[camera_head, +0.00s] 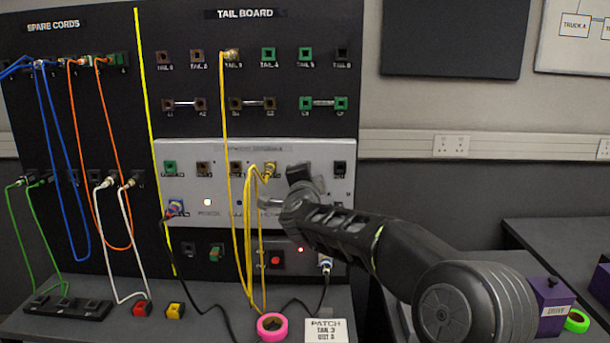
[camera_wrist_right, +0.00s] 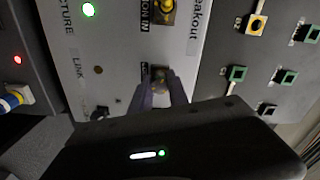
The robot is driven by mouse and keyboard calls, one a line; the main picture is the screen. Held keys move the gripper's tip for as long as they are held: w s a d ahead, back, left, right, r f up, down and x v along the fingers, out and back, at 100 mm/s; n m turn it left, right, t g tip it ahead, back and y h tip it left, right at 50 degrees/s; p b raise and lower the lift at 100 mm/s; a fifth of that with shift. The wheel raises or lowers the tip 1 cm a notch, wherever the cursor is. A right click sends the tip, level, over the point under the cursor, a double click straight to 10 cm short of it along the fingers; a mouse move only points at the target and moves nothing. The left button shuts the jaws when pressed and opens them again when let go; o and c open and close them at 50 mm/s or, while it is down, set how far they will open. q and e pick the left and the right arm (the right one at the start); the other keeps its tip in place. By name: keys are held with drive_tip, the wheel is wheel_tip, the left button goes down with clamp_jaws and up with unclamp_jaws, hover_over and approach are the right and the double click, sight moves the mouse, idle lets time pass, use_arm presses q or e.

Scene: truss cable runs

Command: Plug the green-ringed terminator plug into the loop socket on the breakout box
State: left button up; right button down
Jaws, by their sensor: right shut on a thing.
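The breakout box (camera_head: 225,150) is the light grey panel below the tail board; its face also fills the middle of the right wrist view (camera_wrist_right: 122,60). My right gripper (camera_head: 268,203) reaches in from the right, its fingertips close to the panel face. My left gripper is out of view.
Yellow cords (camera_head: 248,235) hang just left of my right gripper, one from a plug on the tail board (camera_head: 231,55). A blue-ringed plug (camera_head: 175,207) sits at the box's left. Pink tape (camera_head: 271,325) and a label card (camera_head: 325,330) lie on the bench below.

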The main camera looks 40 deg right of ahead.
drive_tip(key=shift+d+r, duration=0.1)
drive_tip(key=shift+r, duration=0.1)
drive_tip(key=shift+m+b, duration=0.7)
drive_tip(key=shift+b, duration=0.05)
drive_tip(key=shift+m+b, duration=0.35)
drive_tip(key=shift+m, duration=0.15)
drive_tip(key=shift+r+m, duration=0.1)
drive_tip(key=shift+m, duration=0.2)
drive_tip(key=shift+m+b, duration=0.5)
drive_tip(key=shift+b, duration=0.15)
drive_tip(key=shift+m+b, duration=0.55)
drive_tip(key=shift+m, duration=0.25)
drive_tip(key=shift+w+d, duration=0.1)
